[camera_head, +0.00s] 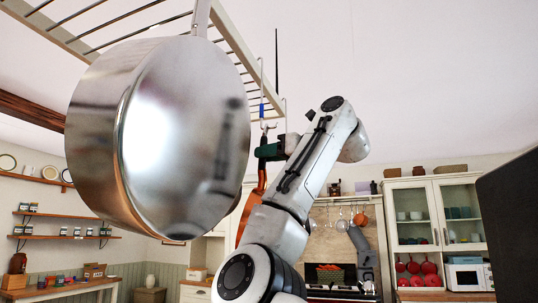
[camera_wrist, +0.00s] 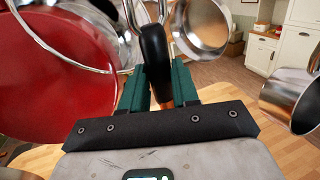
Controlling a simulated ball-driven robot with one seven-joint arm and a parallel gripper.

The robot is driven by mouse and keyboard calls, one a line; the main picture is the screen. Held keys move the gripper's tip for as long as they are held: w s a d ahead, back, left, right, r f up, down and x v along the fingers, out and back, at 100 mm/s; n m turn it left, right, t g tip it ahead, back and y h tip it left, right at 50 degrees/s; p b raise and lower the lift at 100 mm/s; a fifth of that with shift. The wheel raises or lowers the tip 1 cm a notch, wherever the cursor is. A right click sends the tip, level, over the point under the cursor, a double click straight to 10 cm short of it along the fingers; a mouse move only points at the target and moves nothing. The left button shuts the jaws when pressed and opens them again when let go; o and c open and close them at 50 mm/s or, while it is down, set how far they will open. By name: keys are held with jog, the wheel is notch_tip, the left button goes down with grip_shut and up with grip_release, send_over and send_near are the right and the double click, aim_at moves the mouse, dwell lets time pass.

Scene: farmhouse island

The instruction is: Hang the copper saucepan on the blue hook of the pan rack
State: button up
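The copper saucepan (camera_head: 247,212) hangs handle-up below my gripper, its body partly hidden by my arm and the big steel pan. My gripper (camera_head: 268,150) is closed around its handle. In the wrist view my gripper's green fingers (camera_wrist: 160,88) flank the handle, whose dark end (camera_wrist: 154,45) sticks up past them; a bit of copper shows between the fingers. The pan rack (camera_head: 240,50) is overhead. Its blue hook (camera_head: 262,108) hangs just above my gripper, and the handle's top appears close to its lower end. I cannot tell whether they touch.
A large steel pan (camera_head: 185,130) hangs in the left foreground. The wrist view shows a red pan (camera_wrist: 50,80) at left, a steel pan (camera_wrist: 205,30) just beyond the fingers and another steel pan (camera_wrist: 293,98) at right. A wooden worktop (camera_wrist: 270,155) lies below.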

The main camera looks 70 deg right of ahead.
jog(key=shift+o, duration=0.2)
jog(key=o, duration=0.5)
jog(key=shift+f, duration=0.1)
dwell(0.9)
jog(key=b+v, duration=0.3)
jog(key=v, duration=0.5)
dwell(0.8)
dwell(0.7)
